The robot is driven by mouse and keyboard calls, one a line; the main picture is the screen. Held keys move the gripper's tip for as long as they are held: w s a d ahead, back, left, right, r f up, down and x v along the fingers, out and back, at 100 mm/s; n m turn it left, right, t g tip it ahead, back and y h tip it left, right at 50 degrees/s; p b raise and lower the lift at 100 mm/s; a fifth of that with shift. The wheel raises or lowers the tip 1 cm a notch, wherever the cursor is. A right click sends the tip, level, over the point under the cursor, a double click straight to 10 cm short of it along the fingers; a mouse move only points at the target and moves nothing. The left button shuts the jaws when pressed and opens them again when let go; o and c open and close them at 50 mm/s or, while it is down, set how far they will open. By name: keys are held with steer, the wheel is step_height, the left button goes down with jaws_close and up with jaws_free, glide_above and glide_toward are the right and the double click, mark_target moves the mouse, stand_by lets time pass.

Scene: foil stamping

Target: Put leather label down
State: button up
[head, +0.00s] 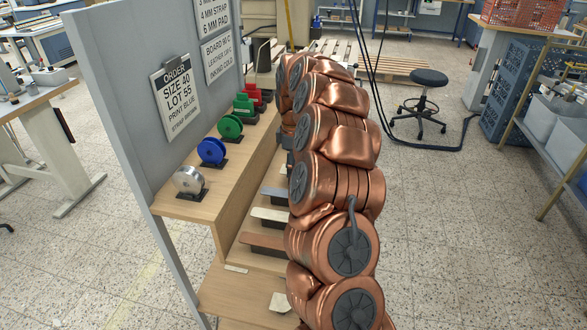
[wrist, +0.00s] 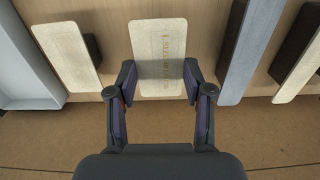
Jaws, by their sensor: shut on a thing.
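The leather label (wrist: 158,45) is a cream, upright-looking rectangle with faint gold stamped lettering in the wrist view. My gripper (wrist: 160,82) is shut on its near end, one dark finger on each side. The label's far end lies over the wooden board (wrist: 112,110); I cannot tell whether it touches the board.
Beside the label are a cream piece (wrist: 66,55) on a dark block at left, and a grey strip (wrist: 250,50) and another cream piece (wrist: 302,65) at right. A pale tray (wrist: 25,80) is far left. Foil rolls (head: 212,151) line the upper shelf (head: 175,207).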

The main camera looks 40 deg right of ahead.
steer(key=shift+r+b, duration=0.4)
steer(key=shift+r, duration=0.9)
steer(key=shift+s+r, duration=0.1)
steer(key=shift+r, duration=0.1)
steer(key=s+a+b, duration=0.1)
steer(key=s+b, duration=0.1)
steer(key=s, duration=0.5)
steer(key=s+a+r+b, duration=0.1)
steer(key=s+a, duration=0.1)
steer(key=s, duration=0.6)
steer(key=shift+s+r+b, duration=0.25)
steer(key=shift+s+b, duration=0.05)
steer(key=shift+b, duration=0.05)
